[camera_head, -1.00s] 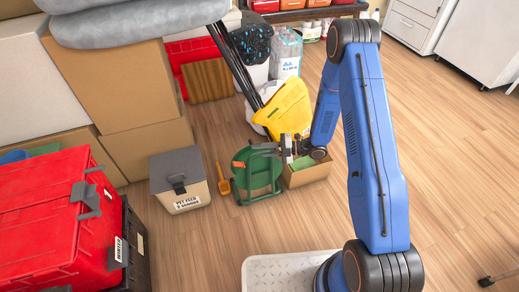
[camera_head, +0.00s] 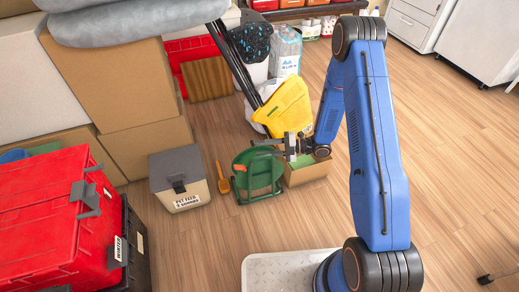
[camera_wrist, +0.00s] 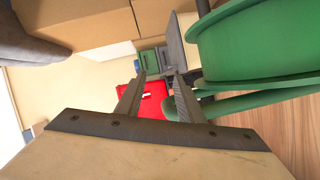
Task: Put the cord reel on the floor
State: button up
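The green cord reel (camera_head: 257,176) with a small orange part appears to stand on the wood floor (camera_head: 225,245), just left of a small open cardboard box. My gripper (camera_head: 283,147) is at the reel's upper right side. In the wrist view the reel's green discs (camera_wrist: 260,45) fill the right side, outside the fingers. My gripper (camera_wrist: 161,78) is open there, with a clear gap between its two fingers and nothing held. Whether a finger touches the reel cannot be told.
The small cardboard box (camera_head: 308,175) sits right beside the reel. A yellow mop bucket (camera_head: 285,108) is behind. A grey-lidded pet feed bin (camera_head: 180,182) and an orange scoop (camera_head: 223,180) are to the left, near red totes (camera_head: 45,215). Floor in front is clear.

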jog(key=d+r, duration=0.1)
jog(key=d, duration=0.9)
jog(key=w+d+r+m+t+h, duration=0.25)
jog(key=w+r+t+h, duration=0.2)
jog(key=w+r, duration=0.25)
jog(key=w+d+r+m+t+h, duration=0.1)
jog(key=d+r+m+t+h, duration=0.1)
jog(key=d+r+m+h, duration=0.45)
jog(key=w+d+r+m+t+h, duration=0.2)
jog(key=d+r+m, duration=0.1)
jog(key=r, duration=0.7)
jog(key=s+d+r+m+g+h, duration=0.1)
jog(key=s+d+r+m+h, duration=0.25)
jog(key=s+r+m, duration=0.55)
jog(key=s+d+r+m+g+h, duration=0.1)
jog(key=s+d+r+m+h, duration=0.25)
jog(key=s, duration=0.85)
jog(key=s+a+m+g+y, duration=0.1)
jog(key=s+a+m, duration=0.2)
jog(key=s, duration=0.8)
jog(key=s+a+r+m+g+y, duration=0.1)
jog(key=s+a+m+g+y, duration=0.1)
jog(key=s, duration=1)
jog(key=shift+a+r+m+y, duration=0.3)
jog(key=shift+a+m, duration=0.25)
jog(key=shift+m, duration=0.3)
